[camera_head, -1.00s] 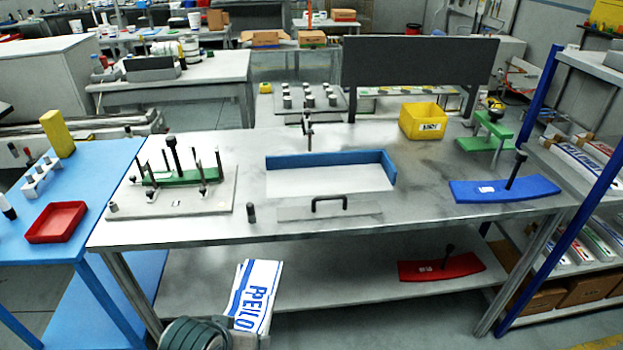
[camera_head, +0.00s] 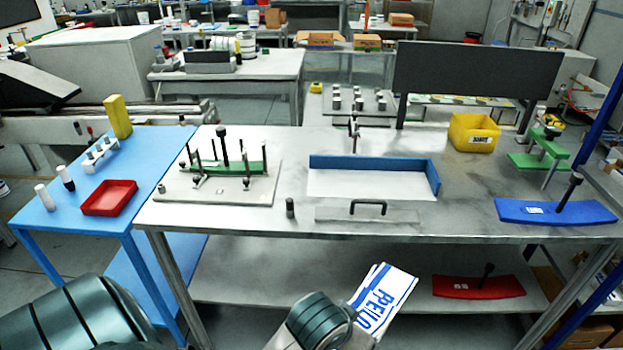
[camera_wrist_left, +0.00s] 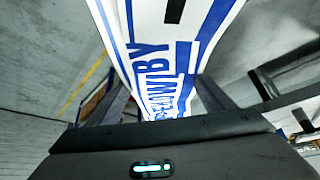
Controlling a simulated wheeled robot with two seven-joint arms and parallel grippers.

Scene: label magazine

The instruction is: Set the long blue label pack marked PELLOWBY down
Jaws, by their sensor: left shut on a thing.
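The long PELLOWBY label pack (camera_head: 392,290) is white with blue bands and blue lettering, partly readable in the head view. It is in the air, tilted, in front of the bench's lower shelf. My left gripper (camera_wrist_left: 165,112) is shut on the pack, which fills the space between its dark fingers in the left wrist view (camera_wrist_left: 150,50). In the head view my left arm's wrist hides the pack's near end. A blue-walled tray (camera_head: 375,164) with a white floor and open front lies on the bench top, beyond the pack. My right gripper is not in view.
A plate with a black handle (camera_head: 367,212) lies before the tray. A fixture with upright pins (camera_head: 215,185) stands left, with a small dark peg (camera_head: 290,208) near it. A yellow bin (camera_head: 474,132) and curved blue piece (camera_head: 556,211) are right.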

